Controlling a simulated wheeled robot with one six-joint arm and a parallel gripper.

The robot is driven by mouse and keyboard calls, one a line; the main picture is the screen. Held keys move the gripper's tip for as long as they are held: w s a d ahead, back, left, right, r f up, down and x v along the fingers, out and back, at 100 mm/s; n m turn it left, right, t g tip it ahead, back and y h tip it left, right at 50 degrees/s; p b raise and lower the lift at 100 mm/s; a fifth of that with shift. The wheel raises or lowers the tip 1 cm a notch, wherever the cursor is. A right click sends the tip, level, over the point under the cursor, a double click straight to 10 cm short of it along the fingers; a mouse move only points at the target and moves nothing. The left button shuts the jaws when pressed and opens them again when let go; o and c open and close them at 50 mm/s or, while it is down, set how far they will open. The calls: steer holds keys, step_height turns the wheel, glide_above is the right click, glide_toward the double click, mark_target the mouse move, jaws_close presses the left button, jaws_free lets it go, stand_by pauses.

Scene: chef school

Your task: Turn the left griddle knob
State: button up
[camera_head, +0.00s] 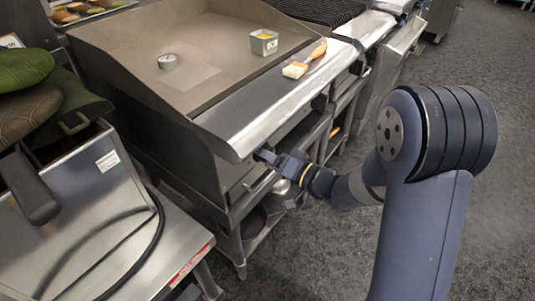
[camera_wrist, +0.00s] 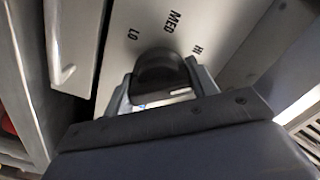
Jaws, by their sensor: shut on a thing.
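The griddle (camera_head: 175,62) stands at the upper left of the head view, with a steel front ledge. My gripper (camera_head: 266,156) reaches under that ledge at the front panel, near its left end. In the wrist view, a dark round griddle knob (camera_wrist: 160,72) sits on the steel panel (camera_wrist: 118,22), with the marks LO, MED and HI around it. My gripper (camera_wrist: 160,92) is shut on this knob, one finger on each side. The knob's pointer is not clear. In the head view the knob is hidden under the ledge and behind the gripper.
A steel appliance with green pads (camera_head: 30,90) and a black cable (camera_head: 140,250) stands at left. Open grey floor (camera_head: 480,240) lies at right.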

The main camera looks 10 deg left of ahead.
steer(key=n+b, duration=0.3)
steer(key=n, duration=0.2)
steer(key=shift+f+n+b, duration=0.15)
steer(key=shift+n+b, duration=0.2)
steer(key=shift+n, duration=0.05)
steer(key=n+b, duration=0.4)
steer(key=n, duration=0.2)
steer(key=n+b, duration=0.4)
steer(key=n, duration=0.2)
steer(key=shift+f+n+b, duration=0.1)
steer(key=shift+n+b, duration=0.2)
steer(key=shift+b, duration=0.1)
steer(key=n+b, duration=0.3)
steer(key=n, duration=0.2)
steer(key=shift+r+n+b, duration=0.2)
steer(key=shift+n+b, duration=0.1)
steer(key=o, duration=1)
steer(key=shift+d, duration=0.1)
